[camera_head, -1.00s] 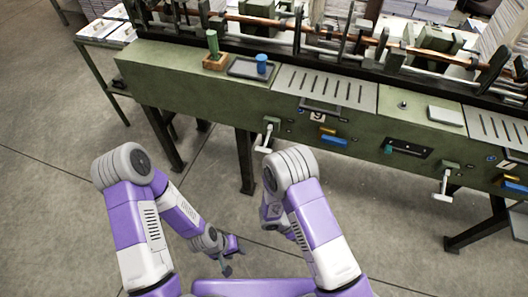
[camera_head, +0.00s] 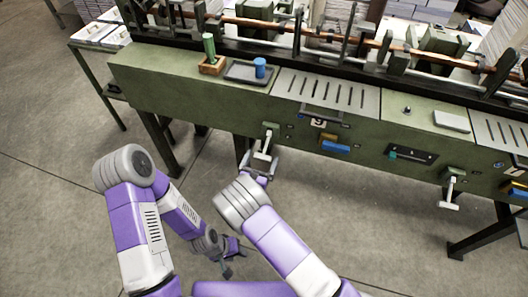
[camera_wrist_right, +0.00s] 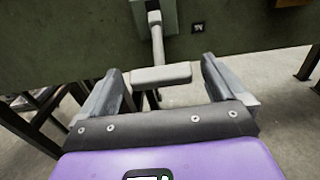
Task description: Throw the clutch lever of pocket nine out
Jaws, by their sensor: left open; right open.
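The clutch lever (camera_head: 262,146) is a pale crank with a crossbar handle on the front of the green machine. It stands left of a number plate (camera_head: 318,123) that seems to read 9. In the right wrist view the lever's crossbar (camera_wrist_right: 162,75) lies between my two open fingers, its stem rising to a green mount (camera_wrist_right: 154,14). My right gripper (camera_head: 258,164) is open around the handle; I cannot tell whether a finger touches it. My left gripper (camera_head: 234,252) is open and low over the floor, away from the machine.
A second pale lever (camera_head: 451,190) hangs farther right. A blue handle (camera_head: 335,147) and a dark recess with a teal knob (camera_head: 411,154) are on the front panel. A wooden block with a green cylinder (camera_head: 209,47) and a tray with a blue cylinder (camera_head: 260,68) sit on top.

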